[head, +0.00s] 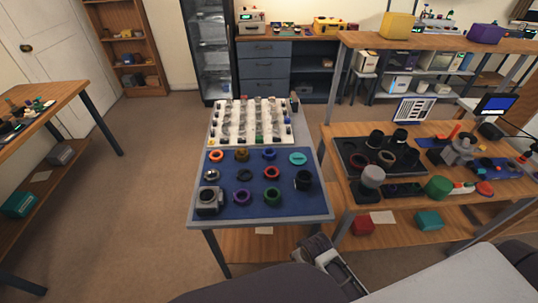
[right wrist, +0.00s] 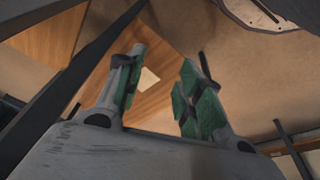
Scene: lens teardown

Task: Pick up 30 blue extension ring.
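A dark blue ring (head: 269,154) lies in the back row on the blue mat (head: 225,185), between a brown-orange ring and a teal disc. I cannot read any number on it. My right gripper (head: 318,248) is low in the head view, beyond the front right corner of the mat's table and apart from the ring. In the right wrist view my right gripper (right wrist: 158,92) has its green-padded fingers spread, with nothing between them. My left gripper is not in view.
Orange (head: 271,173), purple (head: 240,197) and green (head: 272,196) rings, a black cylinder (head: 303,181) and a grey camera body (head: 208,201) share the mat. Behind it is a white sorting tray (head: 228,128). A crowded wooden bench (head: 400,190) stands to the right.

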